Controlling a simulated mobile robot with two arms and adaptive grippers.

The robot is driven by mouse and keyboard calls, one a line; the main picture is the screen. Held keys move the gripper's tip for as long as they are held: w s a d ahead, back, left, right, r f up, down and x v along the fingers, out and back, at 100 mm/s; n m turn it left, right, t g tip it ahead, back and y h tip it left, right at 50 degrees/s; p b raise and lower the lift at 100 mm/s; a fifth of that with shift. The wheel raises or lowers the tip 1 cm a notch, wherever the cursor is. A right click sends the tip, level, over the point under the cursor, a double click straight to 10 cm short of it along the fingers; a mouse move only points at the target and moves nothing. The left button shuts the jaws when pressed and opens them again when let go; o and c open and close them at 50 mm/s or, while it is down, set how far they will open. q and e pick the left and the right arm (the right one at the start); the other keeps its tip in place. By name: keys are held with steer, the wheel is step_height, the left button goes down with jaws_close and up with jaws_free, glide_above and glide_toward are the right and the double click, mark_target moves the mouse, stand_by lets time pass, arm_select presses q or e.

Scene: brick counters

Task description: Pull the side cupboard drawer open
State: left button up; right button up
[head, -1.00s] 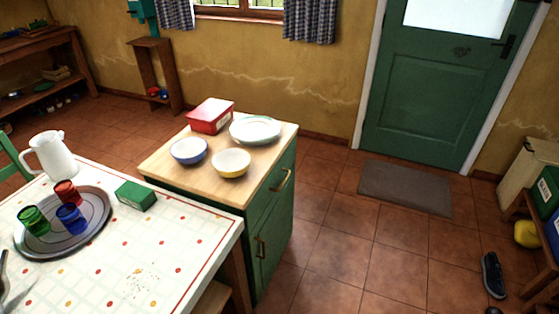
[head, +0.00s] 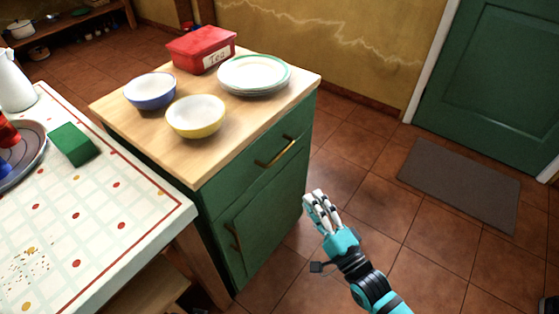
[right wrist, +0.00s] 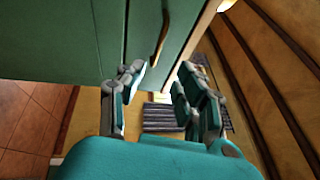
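The green side cupboard (head: 225,218) with a wooden top stands in the middle of the head view. Its drawer (head: 240,180) is closed and has a brass bar handle (head: 277,151). My right gripper (head: 320,198) is to the right of the cupboard and below the drawer handle, apart from it. In the right wrist view its fingers (right wrist: 155,92) are spread with nothing between them, and a brass handle (right wrist: 161,33) shows above them on the green front. My left gripper is not in view.
On the cupboard top are a red tea tin (head: 200,48), stacked plates (head: 254,75), a blue bowl (head: 150,90) and a yellow bowl (head: 196,116). A table (head: 135,215) stands close at the left. The tiled floor on the right is clear, with a grey mat (head: 462,183).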

mark_target(279, 155)
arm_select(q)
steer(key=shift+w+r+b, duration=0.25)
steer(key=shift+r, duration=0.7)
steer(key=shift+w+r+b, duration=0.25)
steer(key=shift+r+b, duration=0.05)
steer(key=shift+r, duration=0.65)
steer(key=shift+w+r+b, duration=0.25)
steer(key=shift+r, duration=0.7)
arm_select(e)
steer(key=shift+x, duration=8.05)
steer(key=shift+f, duration=0.15)
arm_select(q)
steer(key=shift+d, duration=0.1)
arm_select(e)
jaws_close()
